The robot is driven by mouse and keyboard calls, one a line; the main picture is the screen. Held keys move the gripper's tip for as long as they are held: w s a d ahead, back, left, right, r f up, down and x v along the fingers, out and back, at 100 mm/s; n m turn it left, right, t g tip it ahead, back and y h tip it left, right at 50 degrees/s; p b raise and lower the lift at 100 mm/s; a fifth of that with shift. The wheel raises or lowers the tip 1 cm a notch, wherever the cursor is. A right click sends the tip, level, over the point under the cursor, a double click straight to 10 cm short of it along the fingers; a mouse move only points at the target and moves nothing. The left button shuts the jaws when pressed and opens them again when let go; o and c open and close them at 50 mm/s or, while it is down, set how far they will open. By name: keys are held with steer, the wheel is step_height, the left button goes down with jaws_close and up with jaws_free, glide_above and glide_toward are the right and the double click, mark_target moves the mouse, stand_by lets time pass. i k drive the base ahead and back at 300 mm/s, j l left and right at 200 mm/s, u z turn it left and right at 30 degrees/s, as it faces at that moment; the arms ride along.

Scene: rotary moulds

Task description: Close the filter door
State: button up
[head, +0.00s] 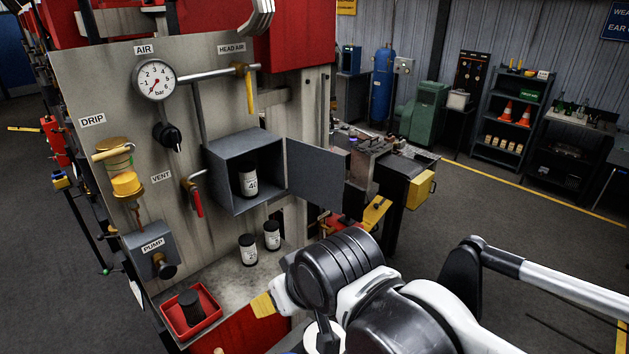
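The filter door (318,172) is a flat grey panel on the right edge of an open grey filter box (233,207). The door stands swung wide out to the right, so the front of the box is open. A black canister with a white label (248,181) stands upright inside the box. My arm fills the lower right of the head view, to the right of and below the door, and appears apart from it. I cannot make out my gripper's fingers in this view.
Two similar canisters (248,249) (272,235) stand on the ledge under the box. A red tray (191,316) holds a dark cylinder. A red-handled vent valve (195,197) is left of the box. A dark machine (385,170) stands behind the door.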

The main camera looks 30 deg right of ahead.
mark_target(316, 175)
steer(key=l+u, duration=0.15)
steer(key=l, duration=0.3)
steer(key=k+l+u, duration=0.2)
steer(key=l, duration=0.25)
steer(key=l+u, duration=0.15)
steer(key=l, duration=0.3)
steer(key=k+l+u, duration=0.2)
steer(key=l, duration=0.25)
steer(key=l+u, duration=0.15)
steer(key=l, duration=0.3)
steer(key=k+l+u, duration=0.2)
steer(key=l, duration=0.2)
steer(key=k+l+u, duration=0.15)
steer(key=l, duration=0.2)
steer(key=k+l+u, duration=0.15)
steer(key=k+l, duration=0.1)
steer(key=l, duration=0.1)
